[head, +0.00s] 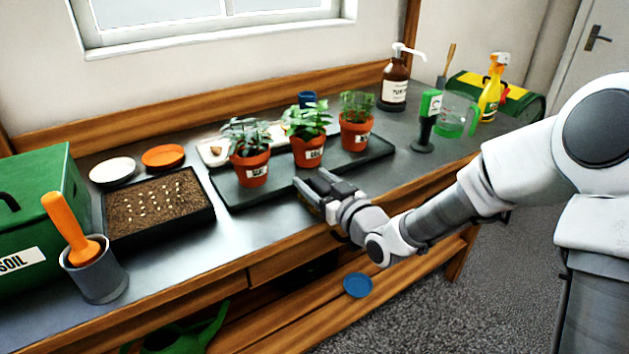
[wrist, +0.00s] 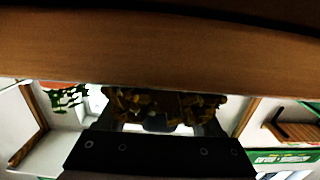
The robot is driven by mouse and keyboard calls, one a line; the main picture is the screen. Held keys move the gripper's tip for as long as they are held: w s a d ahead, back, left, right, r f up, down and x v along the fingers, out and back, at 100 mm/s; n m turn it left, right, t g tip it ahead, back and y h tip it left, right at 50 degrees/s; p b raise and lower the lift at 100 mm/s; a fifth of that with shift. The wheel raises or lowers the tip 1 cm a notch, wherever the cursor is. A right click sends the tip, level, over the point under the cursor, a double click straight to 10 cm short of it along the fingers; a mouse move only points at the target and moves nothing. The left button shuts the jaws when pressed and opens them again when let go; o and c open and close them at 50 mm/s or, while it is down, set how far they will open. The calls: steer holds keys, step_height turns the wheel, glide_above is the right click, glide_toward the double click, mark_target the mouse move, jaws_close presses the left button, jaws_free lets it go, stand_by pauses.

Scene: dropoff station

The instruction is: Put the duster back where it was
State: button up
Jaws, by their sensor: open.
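No thing in view is plainly a duster. A green-headed tool (head: 430,104) with a dark stem stands upright on a round dark base at the right of the bench, left of the measuring jug; I cannot tell if it is the duster. My gripper (head: 311,184) is open over the bench's front edge, in front of the black plant tray (head: 233,196). In the wrist view, a mottled brown and yellow patch shows between the fingers (wrist: 165,108); I cannot tell what it is. No held object shows in the head view.
Three potted plants (head: 309,149) stand in the black tray close behind my gripper. A seed tray (head: 150,230), an orange-handled tool (head: 70,225) in a grey cup and a green soil box (head: 30,215) are left. A blue disc (head: 357,285) lies below the bench top.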

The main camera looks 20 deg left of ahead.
steer(key=shift+d+r, duration=0.1)
steer(key=shift+r, duration=0.1)
steer(key=p+v, duration=0.2)
steer(key=v, duration=0.9)
steer(key=shift+s+d, duration=0.25)
steer(key=shift+s, duration=0.15)
